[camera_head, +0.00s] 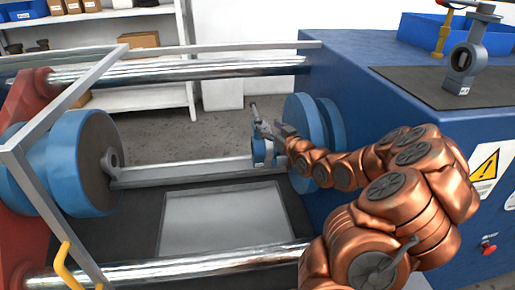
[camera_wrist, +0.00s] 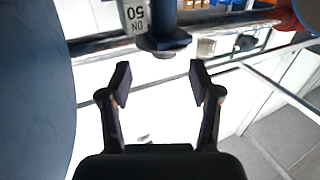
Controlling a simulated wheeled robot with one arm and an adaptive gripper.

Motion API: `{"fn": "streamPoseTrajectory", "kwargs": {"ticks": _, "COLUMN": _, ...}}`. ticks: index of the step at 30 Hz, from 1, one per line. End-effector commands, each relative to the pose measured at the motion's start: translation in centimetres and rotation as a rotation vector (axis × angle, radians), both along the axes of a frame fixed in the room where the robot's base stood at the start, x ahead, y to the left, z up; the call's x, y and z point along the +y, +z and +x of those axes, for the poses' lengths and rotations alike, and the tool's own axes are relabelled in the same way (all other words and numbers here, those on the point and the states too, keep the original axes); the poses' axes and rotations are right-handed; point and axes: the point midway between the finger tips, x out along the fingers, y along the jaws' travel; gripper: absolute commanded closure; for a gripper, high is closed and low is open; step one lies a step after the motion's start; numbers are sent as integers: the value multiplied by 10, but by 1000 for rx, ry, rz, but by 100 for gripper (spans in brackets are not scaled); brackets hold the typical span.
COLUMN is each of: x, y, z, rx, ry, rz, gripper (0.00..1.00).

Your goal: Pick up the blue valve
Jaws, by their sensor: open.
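The blue valve (camera_head: 262,152) is at the middle of the machine in the head view, near the large blue discs, with its grey stem and lever rising above it. My gripper (camera_head: 282,140) is right beside it, partly merged with it in that view. In the wrist view, a blue valve part (camera_wrist: 165,20) with a white "DN 50" label is at the top, ahead of the fingertips. My gripper (camera_wrist: 160,82) is open there, with nothing between its two dark fingers. The stem's lower end seems to stop just short of the gap. I cannot tell whether anything touches.
Blue discs (camera_head: 318,125) stand close behind my gripper. Another blue disc (camera_head: 80,160) is at left. Steel bars (camera_head: 180,72) cross the machine. Shelves (camera_head: 130,50) stand behind.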

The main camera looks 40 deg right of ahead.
Motion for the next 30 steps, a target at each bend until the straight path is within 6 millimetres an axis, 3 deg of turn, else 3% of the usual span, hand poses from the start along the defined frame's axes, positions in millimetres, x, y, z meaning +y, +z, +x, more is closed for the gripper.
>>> {"fn": "streamPoseTrajectory", "kwargs": {"ticks": 21, "x": 3, "y": 3, "z": 54, "rx": 0, "ry": 3, "rz": 1, "gripper": 37}}
{"fn": "streamPoseTrajectory", "kwargs": {"ticks": 30, "x": 1, "y": 2, "z": 64, "rx": 1, "ry": 0, "rz": 1, "gripper": 37}}
